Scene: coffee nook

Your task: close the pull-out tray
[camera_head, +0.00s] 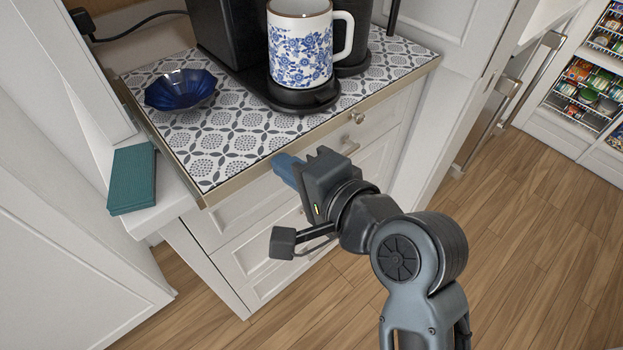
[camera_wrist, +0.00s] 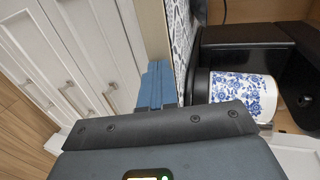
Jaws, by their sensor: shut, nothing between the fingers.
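The pull-out tray (camera_head: 240,135) has a patterned grey-and-white top and a metal front edge, and it sticks out over the white drawers. Its front edge also shows in the wrist view (camera_wrist: 154,28). My gripper (camera_head: 283,165) is shut and empty, with its blue fingers at the middle of the tray's front edge. In the wrist view the fingers (camera_wrist: 156,84) are together beside that edge. Whether they touch it I cannot tell. A black coffee machine (camera_head: 225,40) stands on the tray with a blue-flowered white mug (camera_head: 300,52) on its base.
A dark blue faceted bowl (camera_head: 181,90) sits on the tray's left part. A teal box or book (camera_head: 132,178) lies on the ledge left of the tray. White drawers with handles (camera_head: 285,245) are below. Wooden floor (camera_head: 520,250) is clear at right.

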